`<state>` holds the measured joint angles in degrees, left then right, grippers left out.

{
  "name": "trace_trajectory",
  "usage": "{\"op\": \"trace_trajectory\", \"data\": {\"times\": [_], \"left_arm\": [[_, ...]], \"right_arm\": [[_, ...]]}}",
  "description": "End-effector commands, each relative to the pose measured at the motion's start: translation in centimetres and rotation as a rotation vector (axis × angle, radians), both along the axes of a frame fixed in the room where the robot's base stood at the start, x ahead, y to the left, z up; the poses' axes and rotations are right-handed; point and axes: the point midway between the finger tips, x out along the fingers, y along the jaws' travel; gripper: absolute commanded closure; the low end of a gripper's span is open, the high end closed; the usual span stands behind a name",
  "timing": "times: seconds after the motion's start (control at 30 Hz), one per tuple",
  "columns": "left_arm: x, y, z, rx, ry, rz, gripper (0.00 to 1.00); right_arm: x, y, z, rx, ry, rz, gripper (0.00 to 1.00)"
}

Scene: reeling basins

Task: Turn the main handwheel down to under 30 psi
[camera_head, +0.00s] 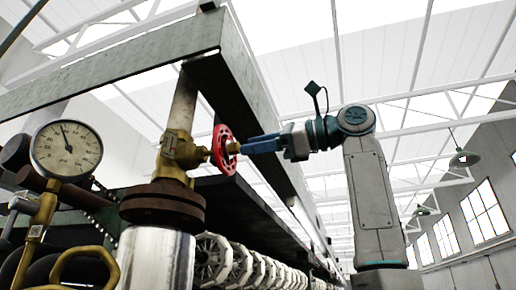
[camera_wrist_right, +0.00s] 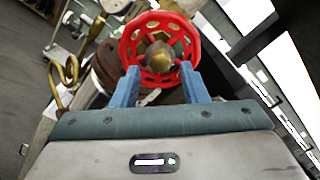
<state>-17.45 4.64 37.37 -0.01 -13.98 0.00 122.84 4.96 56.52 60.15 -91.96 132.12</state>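The red main handwheel (camera_head: 223,150) sits on a brass valve (camera_head: 178,152), seen nearly edge-on in the head view. In the right wrist view the handwheel (camera_wrist_right: 159,48) is seen face-on, with a brass hub at its centre. My right gripper (camera_head: 243,147) reaches it from the right. Its two blue fingers (camera_wrist_right: 160,68) are apart, one on each side of the hub, with their tips over the wheel's lower part; contact cannot be told. A round gauge (camera_head: 66,149) marked psi stands left; its needle points nearly straight up, slightly left. Its numbers are too small to read surely. My left gripper is out of view.
A dark green steel beam frame (camera_head: 130,62) runs above and behind the valve. A rusty flange (camera_head: 162,203) and silver pipe (camera_head: 157,262) stand below it. A yellow handle (camera_head: 85,262) is at lower left. Several pale reels (camera_head: 238,262) line up behind.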

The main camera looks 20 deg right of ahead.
Motion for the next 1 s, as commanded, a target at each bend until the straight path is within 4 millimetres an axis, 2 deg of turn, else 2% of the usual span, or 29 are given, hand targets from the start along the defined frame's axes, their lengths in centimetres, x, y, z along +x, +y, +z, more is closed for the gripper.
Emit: {"op": "trace_trajectory", "data": {"times": [0.6, 0.83, 1.0], "left_arm": [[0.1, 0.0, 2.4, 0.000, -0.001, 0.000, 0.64], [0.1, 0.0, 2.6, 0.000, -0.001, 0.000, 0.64], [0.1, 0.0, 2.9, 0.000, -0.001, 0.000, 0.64]], "right_arm": [[0.0, 0.0, 0.2, -0.385, -0.573, -0.001, 0.60], [0.1, 0.1, 0.0, -0.432, -0.641, -0.001, 0.60], [0.7, 1.0, 0.1, -0.431, -0.639, 0.002, 0.60]]}}
